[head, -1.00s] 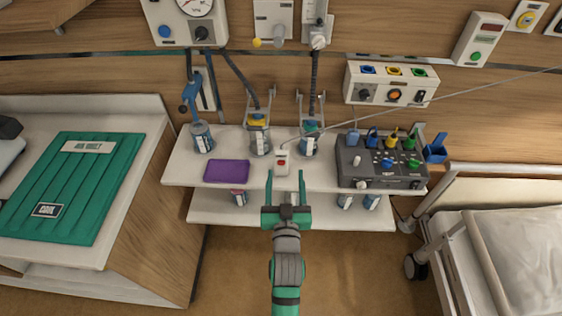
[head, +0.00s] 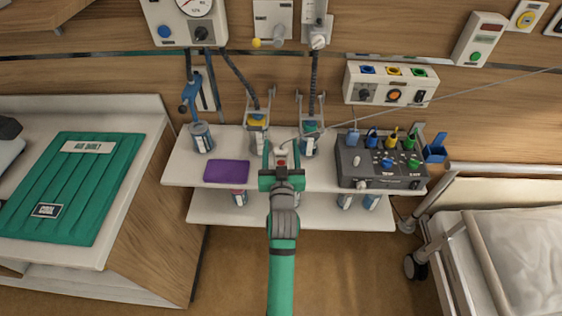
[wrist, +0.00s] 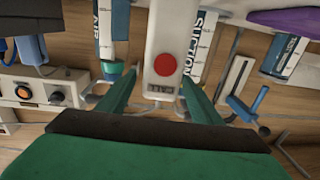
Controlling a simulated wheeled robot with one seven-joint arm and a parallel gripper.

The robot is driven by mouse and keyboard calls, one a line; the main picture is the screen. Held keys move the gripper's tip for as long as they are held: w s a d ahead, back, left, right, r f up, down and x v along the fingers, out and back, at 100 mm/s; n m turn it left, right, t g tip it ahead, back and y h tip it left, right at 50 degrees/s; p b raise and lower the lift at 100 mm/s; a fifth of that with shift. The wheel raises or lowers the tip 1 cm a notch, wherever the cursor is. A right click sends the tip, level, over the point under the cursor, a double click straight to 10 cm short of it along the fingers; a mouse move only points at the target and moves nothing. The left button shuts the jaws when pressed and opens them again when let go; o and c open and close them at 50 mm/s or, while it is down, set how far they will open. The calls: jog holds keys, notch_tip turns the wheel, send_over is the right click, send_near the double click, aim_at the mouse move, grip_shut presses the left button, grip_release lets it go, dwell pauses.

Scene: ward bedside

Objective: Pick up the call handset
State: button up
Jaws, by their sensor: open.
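The call handset (head: 283,153) is white with a red button and lies on the upper shelf, partly hidden by my gripper. In the wrist view the handset (wrist: 166,40) shows its red button and a "CALL" label. My gripper (head: 282,145) is open, with one green finger on each side of the handset. In the wrist view the fingertips of my gripper (wrist: 158,76) flank its labelled end. I cannot tell whether they touch it. A thin grey cord runs from the handset up to the right.
Labelled canisters (head: 258,140) (head: 309,142) stand behind the handset on both sides. A purple cloth (head: 227,172) lies left on the shelf (head: 320,184). A grey device (head: 380,163) with coloured plugs stands right. A bed (head: 510,245) is at far right.

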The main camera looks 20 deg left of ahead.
jog(key=shift+x, duration=1)
grip_shut()
